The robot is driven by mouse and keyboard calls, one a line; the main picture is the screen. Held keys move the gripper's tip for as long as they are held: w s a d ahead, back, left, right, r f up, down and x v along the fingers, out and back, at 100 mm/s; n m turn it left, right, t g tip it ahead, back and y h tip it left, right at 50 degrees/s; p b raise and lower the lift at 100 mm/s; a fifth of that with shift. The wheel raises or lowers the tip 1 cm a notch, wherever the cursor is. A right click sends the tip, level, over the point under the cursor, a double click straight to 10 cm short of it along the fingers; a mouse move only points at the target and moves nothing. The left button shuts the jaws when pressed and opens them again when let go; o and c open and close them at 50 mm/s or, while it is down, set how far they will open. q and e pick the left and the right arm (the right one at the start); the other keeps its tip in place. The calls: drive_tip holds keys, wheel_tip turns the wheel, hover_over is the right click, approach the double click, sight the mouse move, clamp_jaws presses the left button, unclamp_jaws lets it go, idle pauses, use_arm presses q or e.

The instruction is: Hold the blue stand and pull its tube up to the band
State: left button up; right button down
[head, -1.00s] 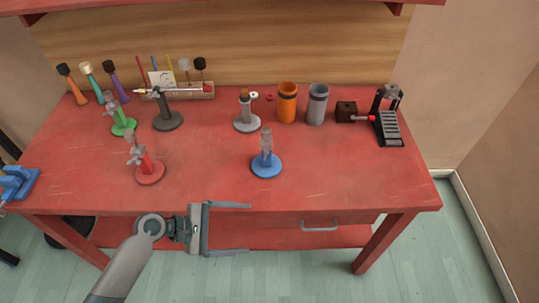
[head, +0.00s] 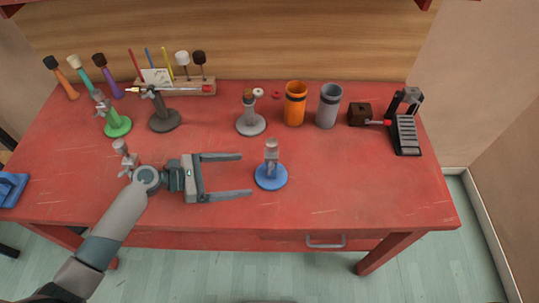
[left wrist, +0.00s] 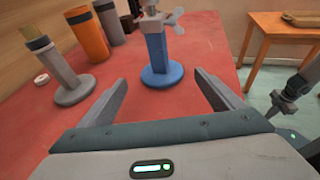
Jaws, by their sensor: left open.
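The blue stand (head: 271,178) stands upright near the front middle of the red table, with a round blue base and a grey upper part. In the left wrist view the blue stand (left wrist: 157,62) shows a blue column with a grey winged clamp at its top, cut by the frame edge. I cannot make out a band on its tube. My left gripper (head: 246,174) is open and empty, its fingers pointing at the stand from the left, just short of it. What looks like my right gripper (left wrist: 285,98) shows at the right edge of the left wrist view; its jaws are unclear.
A grey stand (head: 251,122), an orange cup (head: 295,105) and a grey cup (head: 328,107) stand behind the blue stand. A green stand (head: 117,125) and a dark stand (head: 164,120) are back left. My left arm partly hides another stand. The table right of the blue stand is clear.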

sight(261, 177)
use_arm(q)
drive_tip(key=shift+r, duration=0.1)
drive_tip(key=shift+s+r, duration=0.15)
drive_tip(key=shift+s, duration=0.05)
drive_tip(key=shift+w+d, duration=0.1)
drive_tip(key=shift+w, duration=0.1)
drive_tip(key=shift+b+x, duration=0.5)
drive_tip(key=shift+x, duration=0.4)
drive_tip(key=b+x, duration=0.1)
drive_tip(key=x, duration=0.3)
drive_tip(key=shift+f+b, duration=0.2)
drive_tip(key=shift+b, duration=0.2)
drive_tip(key=shift+p+x, duration=0.35)
drive_tip(key=shift+x, duration=1.55)
drive_tip(key=shift+c, duration=0.2)
drive_tip(key=c, duration=1.9)
